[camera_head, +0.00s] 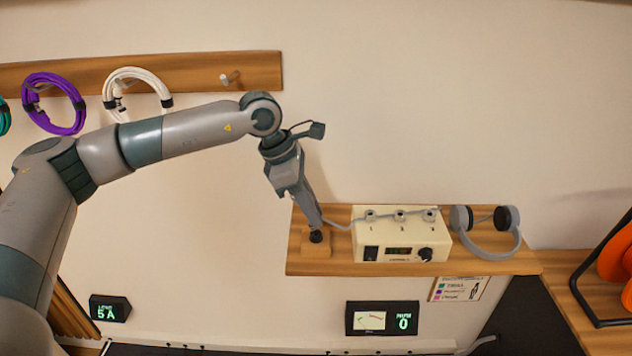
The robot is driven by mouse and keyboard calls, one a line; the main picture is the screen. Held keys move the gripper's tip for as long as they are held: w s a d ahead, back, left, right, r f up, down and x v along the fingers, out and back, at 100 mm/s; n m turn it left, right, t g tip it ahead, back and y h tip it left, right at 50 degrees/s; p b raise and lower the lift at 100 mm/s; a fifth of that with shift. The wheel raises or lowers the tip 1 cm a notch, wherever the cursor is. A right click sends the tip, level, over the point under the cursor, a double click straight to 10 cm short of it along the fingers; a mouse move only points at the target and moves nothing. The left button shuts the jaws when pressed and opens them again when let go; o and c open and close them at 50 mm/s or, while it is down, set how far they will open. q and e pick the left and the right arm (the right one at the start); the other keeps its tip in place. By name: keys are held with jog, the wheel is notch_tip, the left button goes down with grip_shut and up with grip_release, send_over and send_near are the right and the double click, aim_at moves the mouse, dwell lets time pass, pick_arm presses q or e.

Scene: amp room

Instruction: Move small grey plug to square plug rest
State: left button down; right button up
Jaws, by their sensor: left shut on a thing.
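My left gripper (315,229) points down at the left end of the wooden shelf, with its fingers closed on the small grey plug. The plug is mostly hidden by the fingers. A grey cable (338,227) leads right from the fingertips, over the cream box, towards the headphones. The square plug rest (317,251) is a small wooden block directly below the fingertips. A small dark piece shows between the fingertips and the block; I cannot tell whether it is the plug or part of the rest. My right gripper is out of view.
The cream headphone amplifier (400,238), with several sockets on top, stands just right of the rest. Grey headphones (487,228) lie farther right on the shelf (460,268). Coiled purple (53,128) and white cables (137,72) hang on a wall rail. An orange reel (618,262) stands at far right.

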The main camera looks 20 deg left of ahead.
pick_arm(q)
jog(key=w+r+n+t, duration=0.1)
jog(key=w+r+n, duration=0.2)
jog(key=shift+w+a+r+n+y+p, duration=0.15)
jog(key=shift+n+y+p, duration=0.15)
jog(key=shift+n+p, duration=0.1)
jog(key=shift+f, duration=0.25)
jog(key=shift+f+b, duration=0.8)
jog(key=shift+f, duration=2.55)
jog(key=shift+f+b, duration=0.65)
jog(key=shift+b, duration=0.15)
jog(key=c, duration=1.6)
grip_release()
